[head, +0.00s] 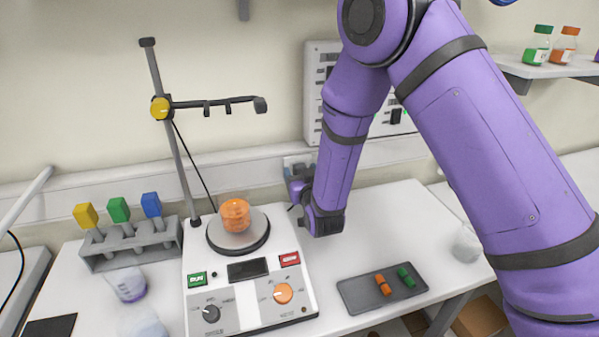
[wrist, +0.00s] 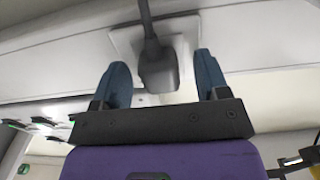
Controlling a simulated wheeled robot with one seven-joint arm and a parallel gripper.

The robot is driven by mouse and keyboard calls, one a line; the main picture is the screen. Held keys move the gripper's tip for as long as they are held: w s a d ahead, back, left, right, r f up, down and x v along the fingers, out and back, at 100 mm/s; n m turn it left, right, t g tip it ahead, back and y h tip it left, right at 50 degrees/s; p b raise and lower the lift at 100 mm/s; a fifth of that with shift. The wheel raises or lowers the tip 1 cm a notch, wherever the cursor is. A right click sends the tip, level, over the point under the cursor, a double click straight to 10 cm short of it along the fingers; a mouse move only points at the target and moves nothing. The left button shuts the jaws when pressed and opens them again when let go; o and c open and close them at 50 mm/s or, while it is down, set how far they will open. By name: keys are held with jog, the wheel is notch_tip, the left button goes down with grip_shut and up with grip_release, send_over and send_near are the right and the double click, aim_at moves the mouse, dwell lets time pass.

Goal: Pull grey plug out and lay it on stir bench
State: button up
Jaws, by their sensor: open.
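The grey plug (wrist: 158,72) sits at a white wall socket (wrist: 125,42) in the wrist view, with its dark cable running up from it. My gripper (wrist: 165,75) is open, with one blue finger on each side of the plug and a visible gap to both. In the head view my gripper (head: 298,182) is at the wall rail behind the stirrer, and the plug is hard to make out there. The white stir bench (head: 345,270) carries the hotplate stirrer (head: 245,290), which has an orange jar (head: 235,214) on its round plate.
A grey tray (head: 350,297) with an orange and a green piece lies at the bench's front right. A rack (head: 130,244) with yellow, green and blue-topped tools stands left of the stirrer, near flasks (head: 129,285). A stand rod (head: 171,130) rises behind.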

jog(key=shift+c, duration=0.2)
dwell(0.7)
grip_shut()
jog(key=v, duration=0.6)
dwell(1.3)
jog(key=shift+w, duration=0.1)
